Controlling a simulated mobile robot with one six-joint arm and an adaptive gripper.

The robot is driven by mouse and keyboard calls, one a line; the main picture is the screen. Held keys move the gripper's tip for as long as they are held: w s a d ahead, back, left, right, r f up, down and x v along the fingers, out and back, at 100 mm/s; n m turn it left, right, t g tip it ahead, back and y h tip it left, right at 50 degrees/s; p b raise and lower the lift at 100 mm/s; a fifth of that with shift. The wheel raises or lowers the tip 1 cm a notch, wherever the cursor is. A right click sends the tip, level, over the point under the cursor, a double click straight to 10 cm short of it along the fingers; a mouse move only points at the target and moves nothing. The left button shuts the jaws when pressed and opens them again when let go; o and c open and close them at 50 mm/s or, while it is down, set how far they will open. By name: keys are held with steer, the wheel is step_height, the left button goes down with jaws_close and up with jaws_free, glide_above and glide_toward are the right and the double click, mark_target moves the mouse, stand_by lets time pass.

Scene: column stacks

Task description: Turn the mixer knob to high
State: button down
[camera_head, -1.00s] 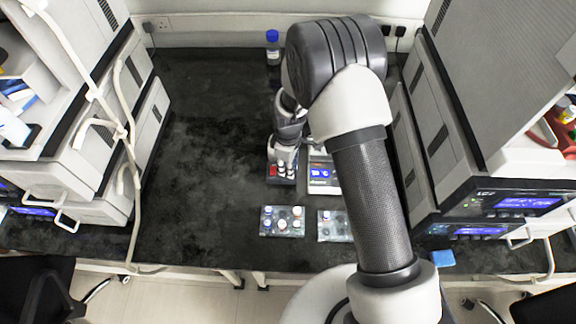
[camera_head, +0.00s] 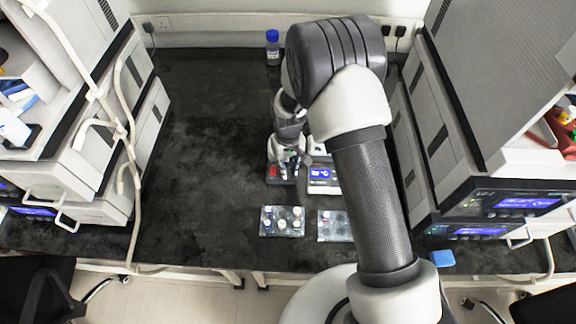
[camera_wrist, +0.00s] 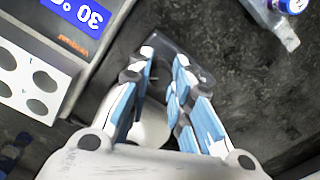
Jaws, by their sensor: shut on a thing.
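The mixer is a small dark unit (camera_head: 273,181) with a red switch, on the bench below my gripper (camera_head: 288,173). In the wrist view, part of its dark body (camera_wrist: 197,71) shows beyond my gripper (camera_wrist: 166,60). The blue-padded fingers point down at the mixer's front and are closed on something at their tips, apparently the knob. The knob itself is hidden by the fingers, so its setting cannot be read.
A white heating block (camera_head: 323,187) with a blue display stands close at the mixer's right. Two clear vial racks (camera_head: 271,231) (camera_head: 333,238) lie in front. A blue-capped bottle (camera_head: 272,50) stands at the back. The bench's left half is clear.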

steer(key=m, duration=0.4)
steer(key=shift+m, duration=1.8)
steer(key=c, duration=1.7)
jaws_free()
step_height(320, 180, up, 12)
